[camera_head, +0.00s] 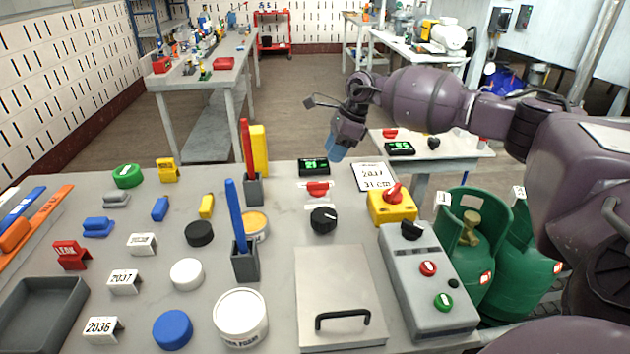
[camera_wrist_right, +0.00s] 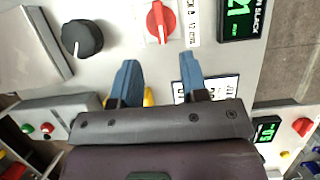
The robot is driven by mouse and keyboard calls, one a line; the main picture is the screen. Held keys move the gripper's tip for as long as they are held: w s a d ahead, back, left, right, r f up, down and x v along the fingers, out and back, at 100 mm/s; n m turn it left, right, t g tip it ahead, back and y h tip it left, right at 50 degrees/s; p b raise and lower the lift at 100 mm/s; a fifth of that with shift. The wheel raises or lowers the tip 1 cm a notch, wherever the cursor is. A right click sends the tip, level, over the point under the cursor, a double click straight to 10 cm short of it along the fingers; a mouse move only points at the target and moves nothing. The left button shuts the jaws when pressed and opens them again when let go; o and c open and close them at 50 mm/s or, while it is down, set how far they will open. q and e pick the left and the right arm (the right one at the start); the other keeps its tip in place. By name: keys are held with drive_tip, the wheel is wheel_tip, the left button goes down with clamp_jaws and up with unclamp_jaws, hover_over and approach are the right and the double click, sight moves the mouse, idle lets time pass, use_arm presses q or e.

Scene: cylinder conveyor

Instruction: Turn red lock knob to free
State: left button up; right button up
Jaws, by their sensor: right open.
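A red knob (camera_head: 318,188) with white labels beside it sits on the grey table, between a black dial (camera_head: 323,219) and a green-lit display (camera_head: 313,167). In the right wrist view, the red knob (camera_wrist_right: 160,21) shows on a white plate, its handle roughly upright in the picture. A second red knob (camera_head: 393,192) sits on a yellow box to the right. My right gripper (camera_head: 335,152) is above the table's far edge. Its blue fingers (camera_wrist_right: 158,78) are apart and empty, pointing toward the first knob without touching it. My left gripper is not in view.
A grey control box (camera_head: 427,285) with red and green buttons stands at the right. A metal lid with a black handle (camera_head: 342,317) lies in front. Pen holders (camera_head: 245,262) with tall blue and red sticks stand left of the knob. Green gas cylinders (camera_head: 470,245) stand beyond the right edge.

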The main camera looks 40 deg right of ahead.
sight(318, 182)
drive_tip(key=b+x, duration=0.1)
drive_tip(key=x, duration=0.7)
drive_tip(key=shift+f, duration=0.3)
drive_tip(key=shift+w+a+f, duration=0.15)
drive_tip(key=shift+a+f, duration=0.05)
drive_tip(key=shift+f, duration=0.35)
clamp_jaws()
